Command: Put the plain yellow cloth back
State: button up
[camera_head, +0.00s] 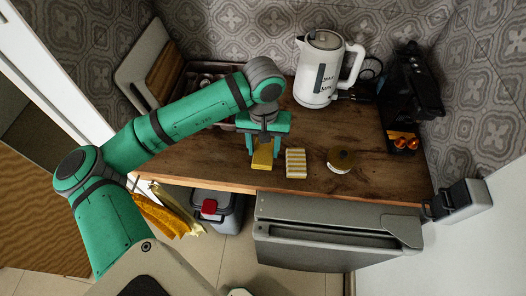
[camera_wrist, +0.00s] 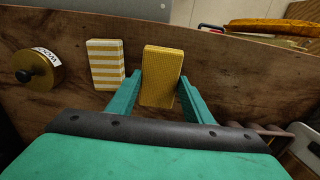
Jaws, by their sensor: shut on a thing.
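The plain yellow cloth (camera_head: 263,156) is a small folded block at the front of the wooden counter. It also shows in the wrist view (camera_wrist: 161,77), between the fingers. My gripper (camera_head: 265,147) points down and is shut on the cloth. In the wrist view the gripper's two green fingers (camera_wrist: 162,90) lie along its two sides. I cannot tell whether the cloth touches the counter. A yellow-and-white striped cloth (camera_head: 296,163) lies just right of it, apart from my gripper; the wrist view shows it on the left (camera_wrist: 105,65).
A round brass-coloured tin (camera_head: 341,160) stands right of the striped cloth. A white kettle (camera_head: 321,75) and a black coffee machine (camera_head: 408,95) stand behind. A crate (camera_head: 190,85) is at the back left. Yellow cloths (camera_head: 160,215) hang below the counter's front edge.

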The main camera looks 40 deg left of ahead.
aim_at(263, 149)
jog(key=shift+w+a+f, duration=0.15)
jog(key=shift+w+f, duration=0.05)
jog(key=shift+f, duration=0.15)
notch_tip(263, 149, down, 3)
jog(key=shift+f, duration=0.2)
jog(key=shift+f, duration=0.1)
jog(key=o, duration=1)
jog(key=shift+a, duration=0.1)
notch_tip(263, 149, up, 12)
jog(key=shift+w+r, duration=0.1)
jog(key=shift+r, duration=0.05)
